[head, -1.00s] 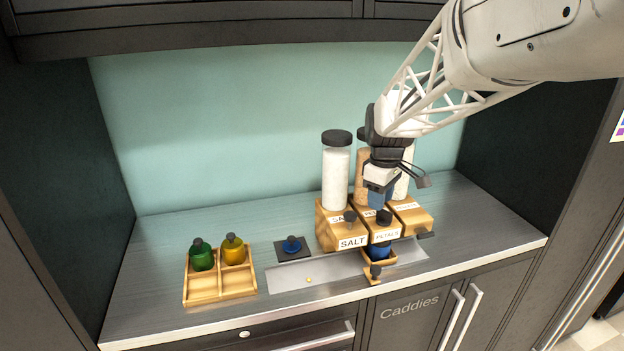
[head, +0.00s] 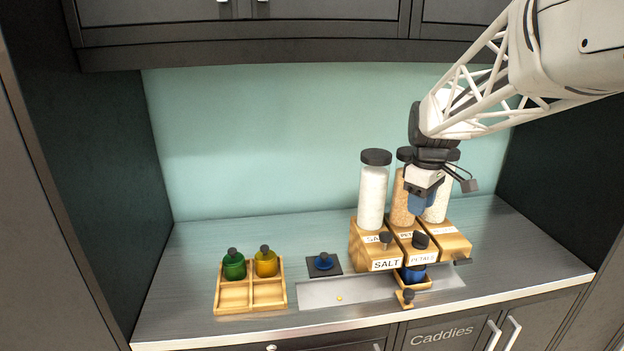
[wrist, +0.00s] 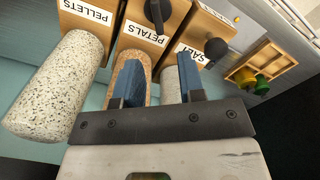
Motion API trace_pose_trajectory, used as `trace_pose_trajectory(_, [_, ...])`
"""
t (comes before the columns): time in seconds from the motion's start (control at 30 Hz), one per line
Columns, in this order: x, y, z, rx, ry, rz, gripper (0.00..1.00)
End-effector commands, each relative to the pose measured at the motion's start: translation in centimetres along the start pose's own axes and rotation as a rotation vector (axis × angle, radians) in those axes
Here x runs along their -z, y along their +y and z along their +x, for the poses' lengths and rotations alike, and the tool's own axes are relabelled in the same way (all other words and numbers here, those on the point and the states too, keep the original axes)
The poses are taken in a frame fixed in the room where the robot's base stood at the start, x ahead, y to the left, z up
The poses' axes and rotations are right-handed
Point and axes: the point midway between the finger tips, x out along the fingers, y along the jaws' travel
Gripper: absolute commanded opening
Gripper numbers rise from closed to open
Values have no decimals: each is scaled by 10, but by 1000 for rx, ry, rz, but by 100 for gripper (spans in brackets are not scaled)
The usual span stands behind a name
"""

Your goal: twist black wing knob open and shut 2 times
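The petals dispenser (head: 403,233) is a wooden block with a clear tube, between the salt and pellets ones. A black knob (head: 420,241) stands on its sloped front, and shows in the wrist view (wrist: 157,12) near the top edge. The salt dispenser has a similar black knob (head: 385,238), also in the wrist view (wrist: 217,49). Another black piece (head: 462,261) sits at the pellets front. I cannot tell which is the wing knob. My gripper (head: 422,207) is above the petals knob, apart from it. Its blue fingers are open and empty in the wrist view (wrist: 158,62).
A blue jar (head: 413,273) stands under the petals front in a small wooden holder (head: 424,286). A wooden caddy (head: 268,294) with green and yellow jars stands left. A blue-lidded item (head: 323,261) sits on a dark pad. The left counter (head: 190,270) is clear.

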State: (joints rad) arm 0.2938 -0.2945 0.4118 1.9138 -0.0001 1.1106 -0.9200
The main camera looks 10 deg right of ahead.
Motion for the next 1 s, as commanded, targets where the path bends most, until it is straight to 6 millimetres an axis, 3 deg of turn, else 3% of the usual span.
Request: trace_pose_trajectory(1.0, [0,0,-38,0,0,0,36])
